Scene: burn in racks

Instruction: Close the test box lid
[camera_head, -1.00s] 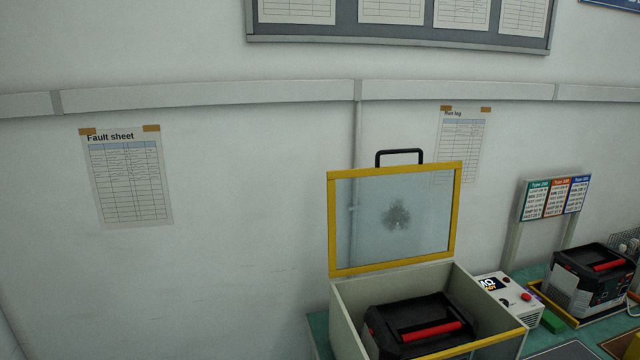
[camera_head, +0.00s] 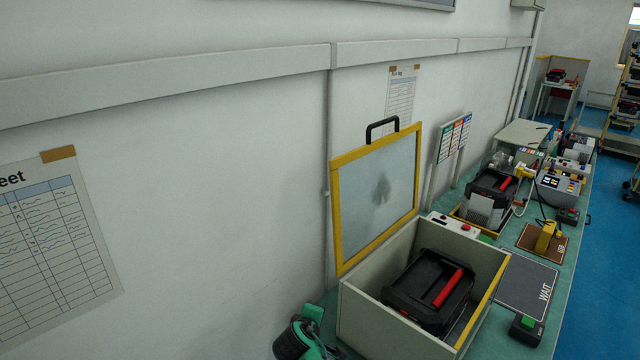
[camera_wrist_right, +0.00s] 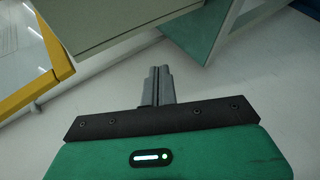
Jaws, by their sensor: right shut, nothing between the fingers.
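The test box (camera_head: 385,325) is a pale open-topped box on the green bench in the head view. Its lid (camera_head: 362,205), a clear panel in a yellow frame with a black handle (camera_head: 381,128), stands raised at the wall side. A black unit (camera_head: 420,285) with a red handle sits inside the box. In the right wrist view my right gripper (camera_wrist_right: 161,72) is shut and empty, its fingertips close to pale box panels (camera_wrist_right: 115,22). The yellow frame (camera_wrist_right: 42,70) shows at left there. I cannot tell whether the fingers touch the box. My left gripper is not in view.
A green and black part of my arm (camera_head: 305,335) shows left of the box. A control panel with a red button (camera_head: 455,226) stands beyond the box. A dark WAIT mat (camera_head: 528,283) lies to its right. More equipment lines the bench; blue floor (camera_head: 600,230) is clear at right.

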